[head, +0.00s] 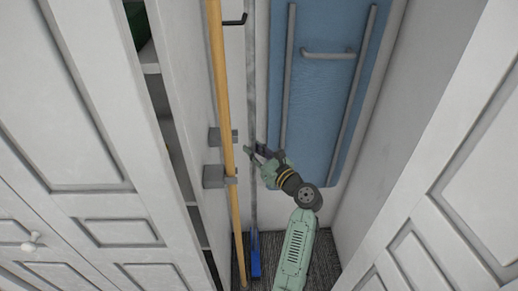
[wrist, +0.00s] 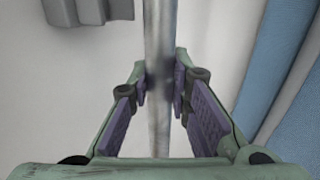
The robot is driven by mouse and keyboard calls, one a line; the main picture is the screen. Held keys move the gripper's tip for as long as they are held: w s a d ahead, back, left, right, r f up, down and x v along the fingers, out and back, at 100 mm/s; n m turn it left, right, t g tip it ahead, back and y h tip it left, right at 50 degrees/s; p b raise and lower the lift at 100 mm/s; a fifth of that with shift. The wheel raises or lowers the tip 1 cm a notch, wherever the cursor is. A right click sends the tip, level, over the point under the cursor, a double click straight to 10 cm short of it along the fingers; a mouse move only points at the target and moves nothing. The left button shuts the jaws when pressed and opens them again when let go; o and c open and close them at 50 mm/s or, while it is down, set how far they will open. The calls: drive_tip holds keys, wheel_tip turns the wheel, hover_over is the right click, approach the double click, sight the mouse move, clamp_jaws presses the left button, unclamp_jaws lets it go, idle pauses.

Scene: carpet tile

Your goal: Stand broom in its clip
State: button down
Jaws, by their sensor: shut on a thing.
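The broom has a thin grey metal handle (head: 251,95) and a blue head (head: 256,256) low down by the dark carpet. It stands close to upright in the narrow closet. My gripper (head: 252,151) is shut on the handle about midway up. In the wrist view the handle (wrist: 159,110) runs between my purple-padded fingers (wrist: 160,88). Two grey clip-like blocks, an upper one (head: 214,136) and a lower one (head: 213,177), are on the left wall. The broom handle is to their right, apart from them. A grey block (wrist: 90,10) also shows at the wrist view's top left.
A yellow wooden pole (head: 217,80) stands in front of the grey blocks; its hold there is unclear. A blue ironing board (head: 325,105) hangs at the right. A dark hook (head: 235,21) juts out above. White doors flank the narrow opening.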

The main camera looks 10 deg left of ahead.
drive_tip(key=shift+s+a+f, duration=0.1)
drive_tip(key=shift+s+a, duration=0.15)
drive_tip(key=shift+a, duration=0.65)
drive_tip(key=shift+s+a+f, duration=0.1)
drive_tip(key=shift+s+a, duration=0.2)
drive_tip(key=shift+a, duration=0.65)
drive_tip(key=shift+s+a+f, duration=0.1)
drive_tip(key=shift+s+a, duration=0.15)
drive_tip(key=shift+a, duration=0.65)
drive_tip(key=c, duration=1.6)
unclamp_jaws()
drive_tip(key=shift+f, duration=0.1)
drive_tip(key=shift+c, duration=0.2)
drive_tip(key=shift+o, duration=1.1)
